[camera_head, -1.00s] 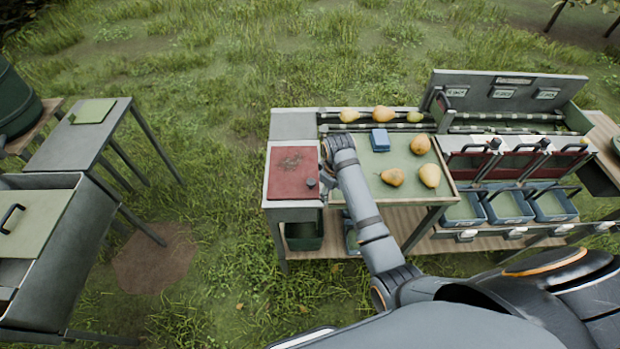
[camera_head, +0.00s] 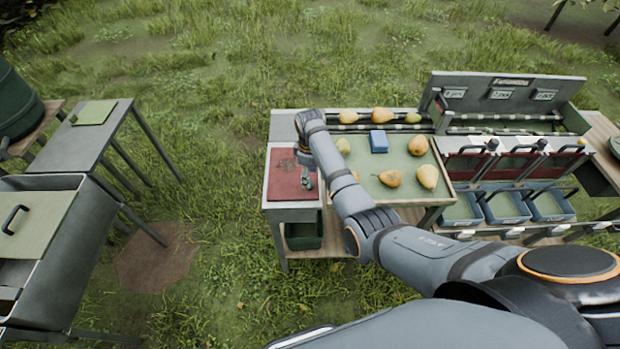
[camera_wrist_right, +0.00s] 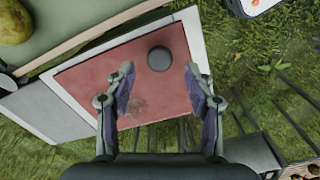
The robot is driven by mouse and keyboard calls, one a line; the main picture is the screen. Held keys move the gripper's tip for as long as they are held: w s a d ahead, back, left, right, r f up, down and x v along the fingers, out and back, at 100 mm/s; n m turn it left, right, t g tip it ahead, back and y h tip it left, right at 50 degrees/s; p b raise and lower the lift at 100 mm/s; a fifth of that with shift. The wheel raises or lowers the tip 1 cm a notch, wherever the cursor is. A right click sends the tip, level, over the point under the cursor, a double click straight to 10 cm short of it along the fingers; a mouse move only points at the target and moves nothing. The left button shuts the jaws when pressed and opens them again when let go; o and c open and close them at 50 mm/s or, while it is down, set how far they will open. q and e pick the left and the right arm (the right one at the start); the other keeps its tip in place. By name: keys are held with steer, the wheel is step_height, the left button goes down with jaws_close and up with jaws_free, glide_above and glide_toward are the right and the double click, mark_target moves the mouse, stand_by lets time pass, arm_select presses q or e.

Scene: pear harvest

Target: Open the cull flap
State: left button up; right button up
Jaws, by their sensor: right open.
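The cull flap is a flat dark-red panel (camera_head: 287,187) on the left end of the sorting bench, and it lies closed. It also shows in the right wrist view (camera_wrist_right: 95,82), with a round black knob (camera_wrist_right: 159,58) near one edge. My right gripper (camera_head: 308,184) is over the flap's right side in the head view and hides the knob there. In the right wrist view the right gripper (camera_wrist_right: 160,80) is open, its fingers apart on either side of the knob's line, with nothing between them. My left gripper is not in view.
A green sorting tray (camera_head: 405,168) with several pears and a blue block (camera_head: 378,141) lies right of the flap. Blue crates (camera_head: 505,207) stand further right. A dark bin (camera_head: 303,236) sits under the flap.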

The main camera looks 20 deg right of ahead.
steer(key=shift+f, duration=1.65)
jaws_close()
